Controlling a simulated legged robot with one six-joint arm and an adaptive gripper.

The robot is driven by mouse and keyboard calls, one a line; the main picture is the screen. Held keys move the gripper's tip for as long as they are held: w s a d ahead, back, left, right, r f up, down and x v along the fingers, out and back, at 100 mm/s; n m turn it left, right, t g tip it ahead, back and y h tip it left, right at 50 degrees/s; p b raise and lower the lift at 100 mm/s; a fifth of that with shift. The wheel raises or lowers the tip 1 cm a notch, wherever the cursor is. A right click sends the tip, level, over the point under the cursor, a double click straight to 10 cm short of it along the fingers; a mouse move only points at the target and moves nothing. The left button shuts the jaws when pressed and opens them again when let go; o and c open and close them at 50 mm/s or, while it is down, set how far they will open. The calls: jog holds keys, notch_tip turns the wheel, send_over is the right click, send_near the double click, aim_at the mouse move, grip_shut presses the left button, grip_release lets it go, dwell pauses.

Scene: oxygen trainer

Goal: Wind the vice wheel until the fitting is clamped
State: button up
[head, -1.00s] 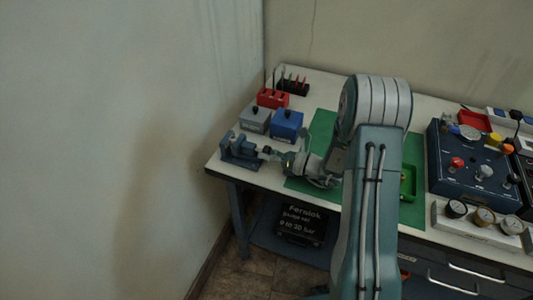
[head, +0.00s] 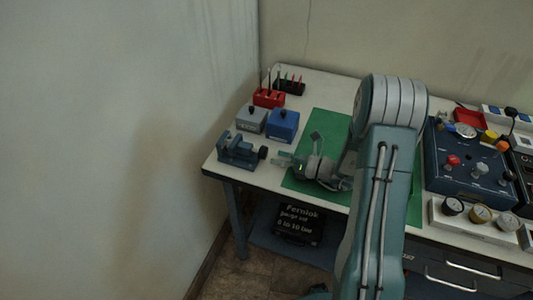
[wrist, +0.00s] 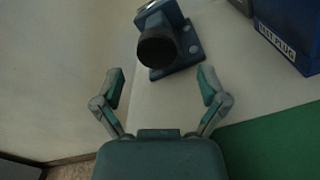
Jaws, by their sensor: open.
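The blue vice (head: 238,150) stands at the left end of the bench. Its dark round wheel (head: 263,153) faces right, towards my gripper (head: 282,161). In the wrist view the wheel (wrist: 158,48) is a black disc in front of the vice body (wrist: 177,66). My gripper (wrist: 162,82) is open and empty, with one finger on each side of the view and the wheel beyond the fingertips, not between them. In the head view a small gap separates fingertips and wheel. I cannot make out the fitting or whether the vice jaws touch it.
A grey box (head: 251,120) and a blue box (head: 282,125) stand behind the vice. A red rack (head: 268,97) is farther back. A green mat (head: 325,125) lies under my wrist. The wall is close on the left.

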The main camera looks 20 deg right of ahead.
jog(key=v, duration=0.3)
jog(key=shift+d, duration=0.2)
jog(key=shift+a, duration=0.1)
jog(key=shift+s+a+r, duration=0.1)
jog(key=shift+a+r, duration=0.05)
jog(key=shift+r, duration=0.05)
jog(key=s+a+r+n+g+h, duration=0.4)
jog(key=s+a+r+n+g, duration=0.7)
jog(key=n, duration=0.5)
jog(key=s+d+r+n+t+h, duration=0.2)
jog(key=s+r+n+t+h, duration=0.1)
jog(key=s+r+n+h, duration=0.1)
jog(key=s+d+r+n+t+h, duration=0.3)
jog(key=s+n+h, duration=0.3)
jog(key=s+n, duration=0.2)
jog(key=shift+s+d+r+n+h, duration=0.3)
jog(key=shift+r+n, duration=0.3)
jog(key=shift+n, duration=0.8)
